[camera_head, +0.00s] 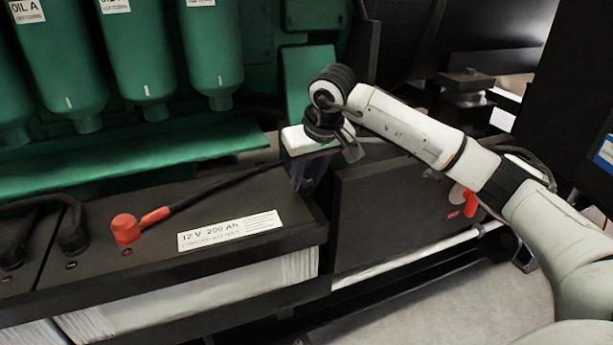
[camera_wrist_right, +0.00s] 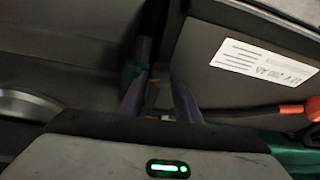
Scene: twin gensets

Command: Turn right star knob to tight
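I cannot clearly make out the right star knob in either view; my right gripper and arm may cover it. My right gripper (camera_head: 308,173) points down into the dark gap at the right end of the battery case. In the right wrist view my right gripper (camera_wrist_right: 157,103) has its two purplish fingers apart. A small dark part with a yellowish edge shows between or beyond them, and I cannot tell whether they touch it. My left gripper is out of view.
A black battery (camera_head: 228,205) with a white label and a red terminal cap (camera_head: 126,229) stands left of the gripper. Green cylinders (camera_head: 212,50) hang behind. A red handle (camera_head: 470,204) is on the right, below my right arm. Pale floor (camera_head: 430,305) is clear in front.

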